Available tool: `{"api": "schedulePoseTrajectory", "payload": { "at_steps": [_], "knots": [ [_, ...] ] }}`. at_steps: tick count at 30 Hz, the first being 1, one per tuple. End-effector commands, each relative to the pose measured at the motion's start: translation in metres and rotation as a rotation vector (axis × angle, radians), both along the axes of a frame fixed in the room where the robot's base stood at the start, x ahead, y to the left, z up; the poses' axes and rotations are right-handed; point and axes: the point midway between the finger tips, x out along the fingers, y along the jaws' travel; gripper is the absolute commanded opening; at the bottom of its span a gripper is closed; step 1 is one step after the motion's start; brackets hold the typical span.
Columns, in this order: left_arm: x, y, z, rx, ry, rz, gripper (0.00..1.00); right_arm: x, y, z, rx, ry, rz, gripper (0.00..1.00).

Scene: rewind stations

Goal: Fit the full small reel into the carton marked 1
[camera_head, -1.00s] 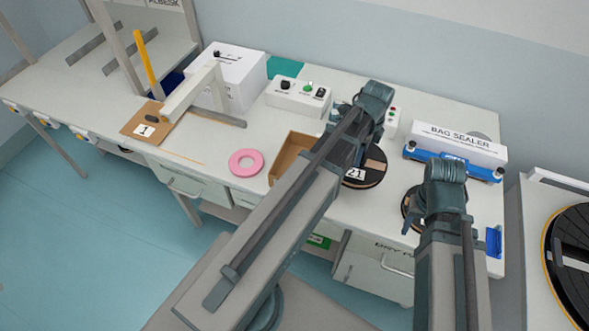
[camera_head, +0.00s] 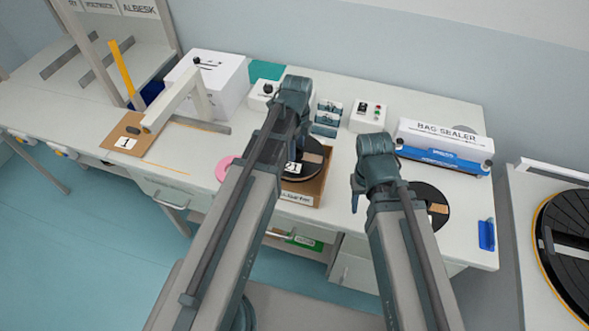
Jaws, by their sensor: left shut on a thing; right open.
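A dark reel (camera_head: 313,157) tagged 21 is at an open brown carton (camera_head: 318,187), just right of my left forearm. I cannot tell whether it rests inside or is held just above. My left gripper (camera_head: 291,150) is shut on this reel, its fingers mostly hidden by my arm. The carton's front label is partly covered, so no number shows on it. A card marked 1 (camera_head: 125,143) lies on a flat brown piece (camera_head: 122,128) at the left. My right gripper (camera_head: 357,205) is open over the bench, left of a second dark reel (camera_head: 432,198).
A pink ring (camera_head: 225,168) lies left of my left arm, partly hidden. A white box (camera_head: 215,75), a button box (camera_head: 367,116), a blue-grey rack (camera_head: 327,118) and a bag sealer (camera_head: 443,145) stand behind. A blue item (camera_head: 487,234) is near the right edge.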

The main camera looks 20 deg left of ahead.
Motion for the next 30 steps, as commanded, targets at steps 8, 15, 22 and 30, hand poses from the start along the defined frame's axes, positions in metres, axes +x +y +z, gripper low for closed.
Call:
{"api": "schedulePoseTrajectory", "payload": {
  "at_steps": [8,15,22,30],
  "knots": [
    [0.0,0.0,-0.047,0.0,0.0,0.001,0.0,0.0,0.0,-0.047,0.0,0.0,0.0,0.5],
    [0.0,0.0,-0.048,0.0,0.0,0.001,0.0,0.0,0.0,-0.048,0.0,0.0,0.0,0.5],
    [0.0,0.0,-0.07,0.0,0.0,0.001,0.0,0.0,0.0,-0.07,0.0,0.0,0.0,0.5],
    [0.0,0.0,-0.086,0.0,0.0,0.001,0.0,0.0,0.0,-0.086,0.0,0.0,0.0,0.5]
  ]
}}
